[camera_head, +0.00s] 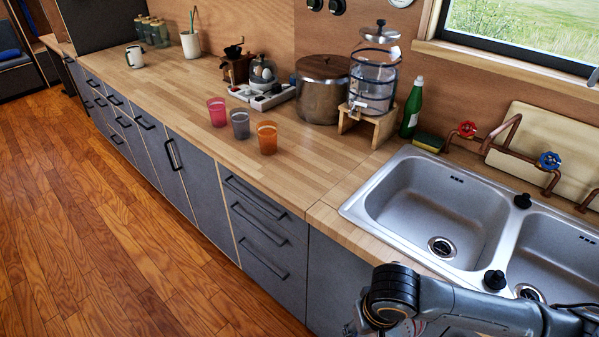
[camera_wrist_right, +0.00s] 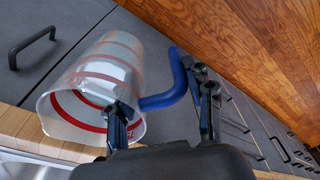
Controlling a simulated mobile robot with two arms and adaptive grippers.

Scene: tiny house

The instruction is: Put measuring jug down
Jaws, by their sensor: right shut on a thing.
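The measuring jug (camera_wrist_right: 105,75) is clear with red bands and a blue handle (camera_wrist_right: 168,90). In the right wrist view it is tilted, its open rim towards the camera. My right gripper (camera_wrist_right: 160,94) is shut on the jug at its handle side, one finger by the rim and the other beyond the blue handle. The jug appears held in front of the grey cabinet fronts, near the counter edge. In the head view my right arm comes in at the bottom right, and neither the jug nor the gripper's fingers can be made out. My left gripper is not in view.
The wooden counter (camera_head: 290,178) has clear room left of the double sink (camera_head: 440,205). Pink (camera_head: 217,111), grey (camera_head: 240,124) and orange (camera_head: 267,138) cups stand on it. A large pot (camera_head: 322,90), a glass dispenser (camera_head: 372,85) and a green bottle (camera_head: 411,110) stand behind.

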